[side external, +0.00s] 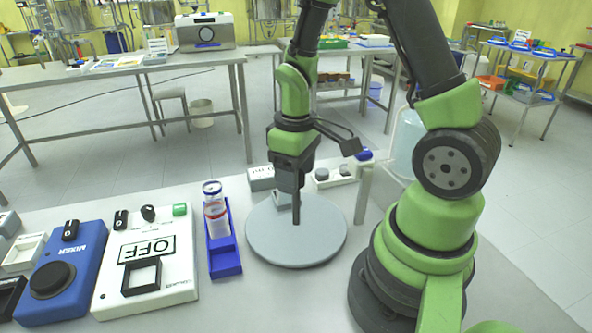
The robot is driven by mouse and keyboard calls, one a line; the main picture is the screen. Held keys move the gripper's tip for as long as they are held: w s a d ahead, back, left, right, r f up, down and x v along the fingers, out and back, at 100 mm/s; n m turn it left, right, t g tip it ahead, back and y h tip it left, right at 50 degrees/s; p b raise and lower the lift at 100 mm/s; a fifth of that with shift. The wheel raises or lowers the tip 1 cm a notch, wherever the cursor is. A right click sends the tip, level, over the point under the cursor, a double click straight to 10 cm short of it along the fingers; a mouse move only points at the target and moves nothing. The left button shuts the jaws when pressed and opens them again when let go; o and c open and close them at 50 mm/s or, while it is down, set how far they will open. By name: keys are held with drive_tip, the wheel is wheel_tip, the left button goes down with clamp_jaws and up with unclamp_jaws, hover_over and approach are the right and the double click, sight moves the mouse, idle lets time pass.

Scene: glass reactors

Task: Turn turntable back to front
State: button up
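The turntable (272,248) is a flat, round, light grey disc on the bench, in the middle of the side external view. My gripper (294,208) points straight down over the back half of the disc. A dark finger reaches down to or just above the disc's surface; I cannot tell whether it touches. A small pale grey block (283,200) shows beside the fingers on the disc, partly hidden by them. I cannot tell whether the fingers are shut on it.
Left of the disc stand a blue holder (225,262) with a glass tube (215,212), a white box marked OFF (180,286) and a blue mixer (82,256). Behind the disc are a grey-white box (261,178) and a white rack (334,178). Bench in front is clear.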

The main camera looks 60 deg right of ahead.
drive_tip(key=shift+r, duration=0.1)
wheel_tip(320, 180, up, 10)
idle(0.6)
drive_tip(key=s+a+r+m+t+y, duration=0.2)
drive_tip(key=s+a+r+m+t, duration=0.2)
drive_tip(key=s+a+r+t, duration=0.3)
drive_tip(key=shift+s+a+r, duration=0.7)
drive_tip(key=shift+a+r, duration=0.3)
drive_tip(key=shift+a, duration=0.05)
